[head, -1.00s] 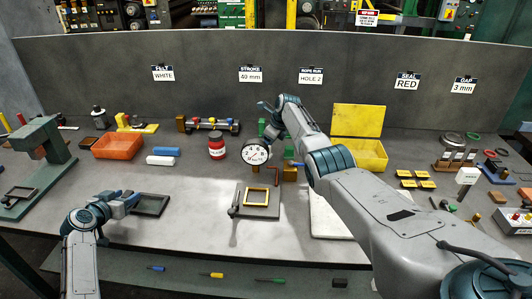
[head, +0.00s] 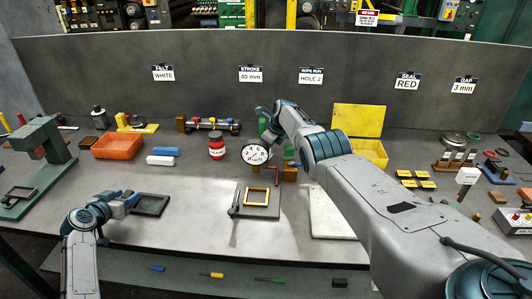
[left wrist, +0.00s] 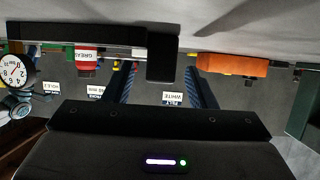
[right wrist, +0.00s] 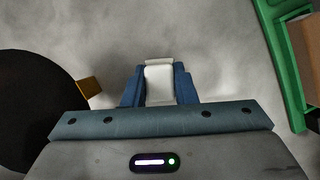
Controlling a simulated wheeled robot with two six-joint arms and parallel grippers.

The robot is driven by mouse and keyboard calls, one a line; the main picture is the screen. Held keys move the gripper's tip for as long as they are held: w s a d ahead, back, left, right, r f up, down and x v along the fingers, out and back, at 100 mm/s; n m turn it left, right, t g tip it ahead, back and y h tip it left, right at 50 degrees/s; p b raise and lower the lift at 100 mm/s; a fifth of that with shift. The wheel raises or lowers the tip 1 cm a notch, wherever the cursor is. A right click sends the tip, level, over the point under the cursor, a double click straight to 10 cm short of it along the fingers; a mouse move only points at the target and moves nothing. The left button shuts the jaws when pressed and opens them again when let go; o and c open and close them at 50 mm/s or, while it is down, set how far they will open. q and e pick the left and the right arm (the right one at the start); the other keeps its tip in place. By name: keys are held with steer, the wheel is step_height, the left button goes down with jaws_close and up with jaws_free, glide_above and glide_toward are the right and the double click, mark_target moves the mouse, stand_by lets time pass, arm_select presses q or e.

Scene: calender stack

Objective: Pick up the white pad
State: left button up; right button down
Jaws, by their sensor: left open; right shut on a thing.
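A white pad (head: 160,160) lies flat on the table, just in front of a blue pad (head: 166,151). My left gripper (head: 130,198) is open and empty beside the dark tray (head: 163,206), to the front left of the white pad. Its two spread fingers also show in the left wrist view (left wrist: 160,88). My right gripper (right wrist: 157,75) is shut on a small white block (right wrist: 159,84), seen between its fingers in the right wrist view. In the head view my right arm hides those fingertips, near the dial gauge (head: 255,154).
An orange bin (head: 118,146) and a red grease jar (head: 216,147) stand either side of the pads. A plate with a yellow frame (head: 257,213) lies front middle. A yellow box (head: 371,152) stands behind my right arm. Bare table lies in front of the white pad.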

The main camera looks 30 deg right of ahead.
step_height(320, 180, up, 10)
stand_by(0.7)
steer(key=shift+r, duration=0.1)
stand_by(0.7)
step_height(320, 180, down, 10)
steer(key=c, duration=1.2)
jaws_free()
steer(key=shift+o, duration=0.2)
steer(key=shift+d+r, duration=0.1)
